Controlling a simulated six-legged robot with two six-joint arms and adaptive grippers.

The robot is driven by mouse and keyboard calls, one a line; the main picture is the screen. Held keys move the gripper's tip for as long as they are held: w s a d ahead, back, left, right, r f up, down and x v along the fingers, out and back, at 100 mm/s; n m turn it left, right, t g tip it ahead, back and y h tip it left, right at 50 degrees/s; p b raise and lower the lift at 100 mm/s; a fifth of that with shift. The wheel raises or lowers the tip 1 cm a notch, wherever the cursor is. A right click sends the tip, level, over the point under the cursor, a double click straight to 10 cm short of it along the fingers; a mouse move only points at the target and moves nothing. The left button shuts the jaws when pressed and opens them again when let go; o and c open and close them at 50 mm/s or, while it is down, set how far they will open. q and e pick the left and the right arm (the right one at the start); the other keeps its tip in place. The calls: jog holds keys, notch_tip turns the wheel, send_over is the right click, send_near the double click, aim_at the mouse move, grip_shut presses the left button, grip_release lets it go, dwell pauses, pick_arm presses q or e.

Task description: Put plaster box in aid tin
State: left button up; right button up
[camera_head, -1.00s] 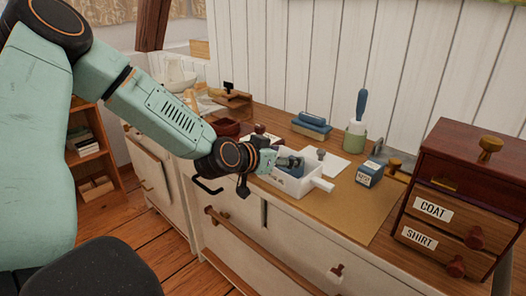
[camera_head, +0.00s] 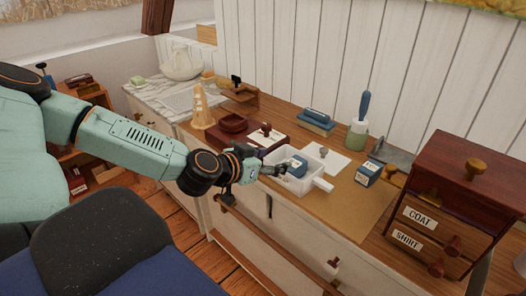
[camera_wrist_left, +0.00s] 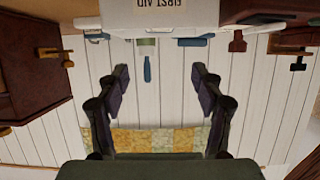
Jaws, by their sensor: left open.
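The white aid tin (camera_head: 289,187) stands open on the brown mat, with a handle at its right. A blue box (camera_head: 298,167) with a pale label sits inside it, tilted. Another small blue box with a white label (camera_head: 368,173) stands on the mat to the right; I cannot read either label. My left gripper (camera_head: 283,170) is at the tin's left side, open and empty, its fingertips close to the blue box inside. My right gripper is out of view.
A drawer cabinet (camera_head: 462,205) marked COAT and SHIRT stands at the right. Behind the tin are a white sheet (camera_head: 335,160), a blue-topped block (camera_head: 318,120) and a green pot with a blue-handled brush (camera_head: 358,133).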

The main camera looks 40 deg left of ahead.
pick_arm(q)
jog(key=shift+p+v, duration=1.6)
jog(key=shift+p, duration=0.65)
jog(key=s+d+f+g, duration=0.4)
jog(key=s+f, duration=0.2)
jog(key=s, duration=0.3)
jog(key=s+d+f+n+g, duration=0.1)
jog(key=s+d+f+g, duration=0.4)
jog(key=s, duration=0.5)
jog(key=s+d+f+g+y, duration=0.1)
jog(key=s+d+f+g, duration=0.3)
jog(key=s, duration=0.5)
notch_tip(320, 180, down, 3)
jog(key=shift+s+d+r+g, duration=0.15)
jog(key=shift+s+d+g, duration=0.2)
jog(key=shift+d, duration=0.25)
